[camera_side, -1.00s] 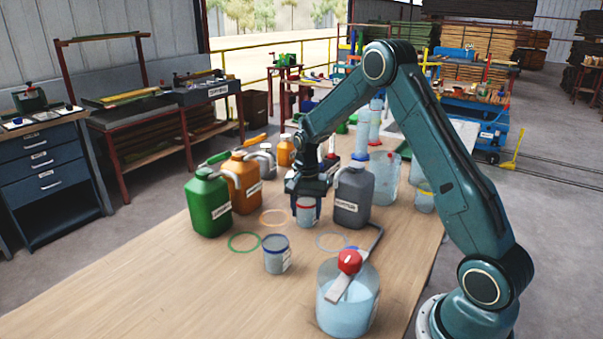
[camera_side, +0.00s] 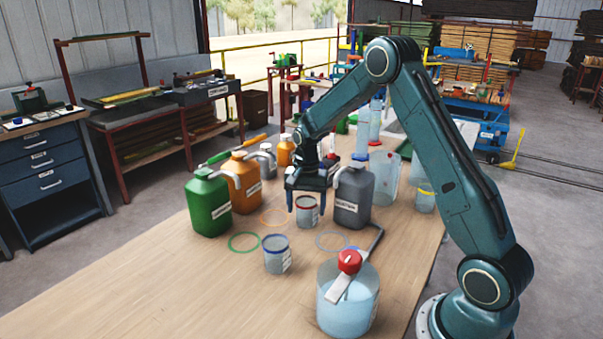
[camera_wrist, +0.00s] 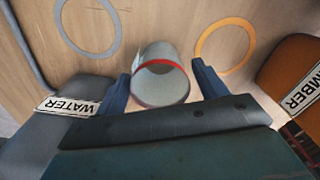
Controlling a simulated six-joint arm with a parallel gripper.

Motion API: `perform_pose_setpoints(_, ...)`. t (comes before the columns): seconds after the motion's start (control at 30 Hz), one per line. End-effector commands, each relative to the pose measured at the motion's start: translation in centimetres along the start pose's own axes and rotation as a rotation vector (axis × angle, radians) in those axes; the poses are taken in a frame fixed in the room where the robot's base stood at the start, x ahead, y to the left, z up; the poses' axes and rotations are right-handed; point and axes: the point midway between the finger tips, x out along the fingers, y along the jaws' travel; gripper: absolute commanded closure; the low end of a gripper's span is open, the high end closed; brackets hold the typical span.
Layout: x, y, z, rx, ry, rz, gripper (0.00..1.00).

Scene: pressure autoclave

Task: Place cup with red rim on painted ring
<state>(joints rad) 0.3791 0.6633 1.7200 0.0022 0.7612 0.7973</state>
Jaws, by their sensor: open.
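The cup with the red rim (camera_side: 307,215) stands upright on the wooden table, between the orange ring and the pale grey-blue ring. My gripper (camera_side: 307,207) is open just above it, with a finger at either side near the rim. In the wrist view the cup (camera_wrist: 160,87) shows between my spread fingers (camera_wrist: 163,88), apart from both. The painted rings are green (camera_side: 230,241), orange (camera_side: 262,223) and pale grey-blue (camera_side: 318,244). The wrist view shows the orange ring (camera_wrist: 199,45) on the right and the grey-blue ring (camera_wrist: 118,28) on the left.
A blue-rimmed cup (camera_side: 276,258) stands in front. A grey WATER jug (camera_side: 352,200) is close on my gripper's right. Orange (camera_side: 245,187) and green (camera_side: 209,208) jugs stand left. A clear tub with a red-topped tool (camera_side: 345,305) is at front right. The table's front left is clear.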

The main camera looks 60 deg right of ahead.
Motion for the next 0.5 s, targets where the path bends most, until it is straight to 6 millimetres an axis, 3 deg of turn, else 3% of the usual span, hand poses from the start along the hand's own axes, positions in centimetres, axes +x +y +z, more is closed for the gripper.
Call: perform_pose_setpoints(0.5,-8.0,0.0,0.0,0.000,0.002,-0.002,0.29)
